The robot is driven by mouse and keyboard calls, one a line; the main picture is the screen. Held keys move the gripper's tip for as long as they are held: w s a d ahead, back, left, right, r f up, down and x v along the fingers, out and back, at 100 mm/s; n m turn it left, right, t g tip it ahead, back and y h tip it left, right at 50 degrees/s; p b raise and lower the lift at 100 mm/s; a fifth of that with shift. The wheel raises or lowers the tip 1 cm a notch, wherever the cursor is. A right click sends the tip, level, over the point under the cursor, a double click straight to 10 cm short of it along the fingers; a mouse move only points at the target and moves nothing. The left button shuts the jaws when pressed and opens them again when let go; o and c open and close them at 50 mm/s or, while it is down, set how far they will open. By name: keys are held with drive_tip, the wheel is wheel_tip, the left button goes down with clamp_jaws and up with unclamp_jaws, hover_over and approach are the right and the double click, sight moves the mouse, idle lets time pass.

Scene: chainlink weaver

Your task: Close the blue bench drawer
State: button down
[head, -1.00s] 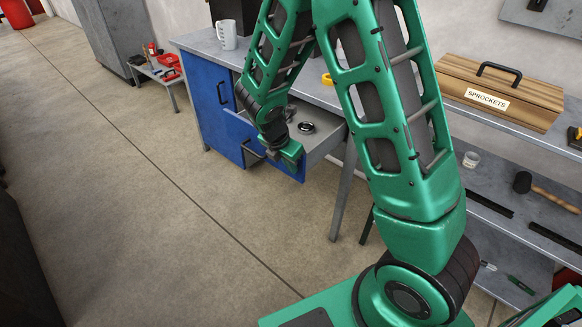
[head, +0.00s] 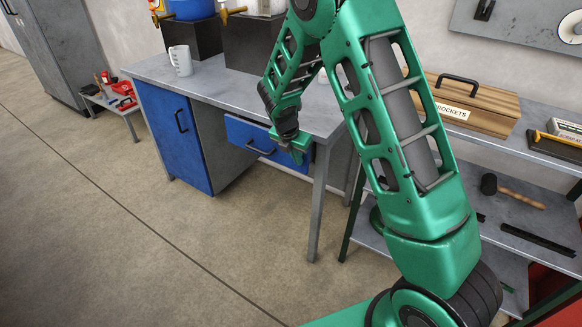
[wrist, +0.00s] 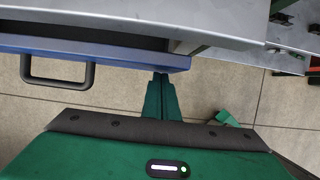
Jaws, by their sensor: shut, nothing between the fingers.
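The blue bench drawer (head: 243,136) sits under the right part of the grey workbench (head: 225,85), with a dark bar handle on its front. It is nearly in, but the wrist view shows a narrow dark gap behind the top edge of its front (wrist: 110,53). The handle (wrist: 57,82) hangs at the left of that view. My gripper (head: 297,156) is shut and empty at the right end of the drawer front. In the wrist view its fingertips (wrist: 160,82) meet or nearly meet the front's right end; contact is not certain.
A blue cupboard door (head: 172,135) is left of the drawer, shut. A white mug (head: 181,60) stands on the bench. A bench leg (head: 319,205) is just right of my gripper. A shelf with a wooden box (head: 470,105) stands further right. The floor in front is clear.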

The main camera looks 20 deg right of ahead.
drive_tip(key=shift+w+d, duration=0.55)
drive_tip(key=shift+d, duration=0.1)
